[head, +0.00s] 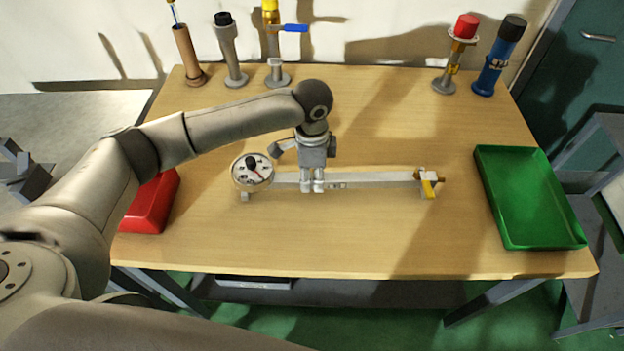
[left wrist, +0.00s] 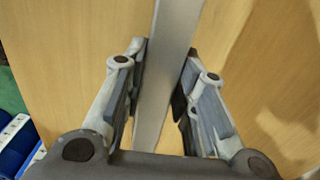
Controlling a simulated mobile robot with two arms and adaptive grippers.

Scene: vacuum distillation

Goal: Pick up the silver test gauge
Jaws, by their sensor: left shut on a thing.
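The silver test gauge (head: 375,178) is a long silver bar lying crosswise near the middle of the table. It has a round white dial (head: 252,174) at its left end and a small yellow-handled fitting (head: 428,184) at its right end. My left gripper (head: 314,186) reaches down over the bar, left of its middle, and is shut on it. In the left wrist view the bar (left wrist: 176,50) runs between the two fingers (left wrist: 162,90). The gripper hides a short stretch of the bar. My right gripper is not in view.
A red tray (head: 151,203) lies at the left edge, partly behind my left arm. A green tray (head: 527,197) lies at the right. Several upright fittings stand along the back edge, including a blue one (head: 492,75). The table (head: 340,240) is clear in front of the gauge.

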